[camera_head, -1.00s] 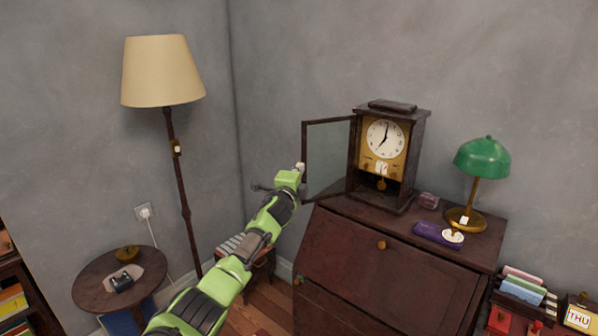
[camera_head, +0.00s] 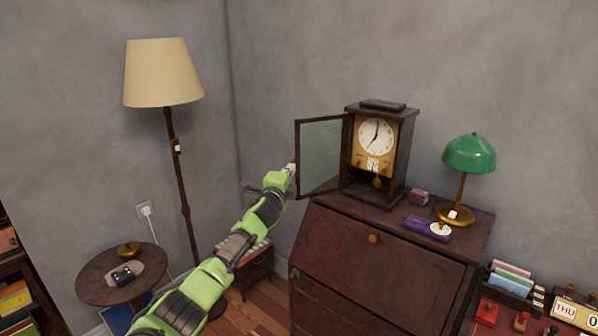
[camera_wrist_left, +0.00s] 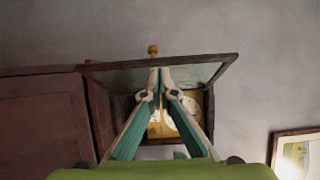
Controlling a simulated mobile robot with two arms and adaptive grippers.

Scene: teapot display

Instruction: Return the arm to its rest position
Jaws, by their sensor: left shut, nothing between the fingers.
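My left arm (camera_head: 215,275), green and black, reaches up from the bottom left in the head view. Its gripper (camera_head: 291,168) is beside the outer edge of the clock's open glass door (camera_head: 320,155); touching or apart I cannot tell. In the left wrist view the gripper (camera_wrist_left: 160,72) has its two fingers together with nothing between them. Behind the fingers the clock face (camera_wrist_left: 188,118) shows partly hidden. The dark wooden clock (camera_head: 380,150) stands upright on the desk. My right gripper is not in view.
The slant-front desk (camera_head: 375,250) is right of the arm. A green lamp (camera_head: 469,155) and purple case (camera_head: 420,226) stand on it. A floor lamp (camera_head: 163,75) and round side table (camera_head: 100,290) are at the left. Bare wall lies behind.

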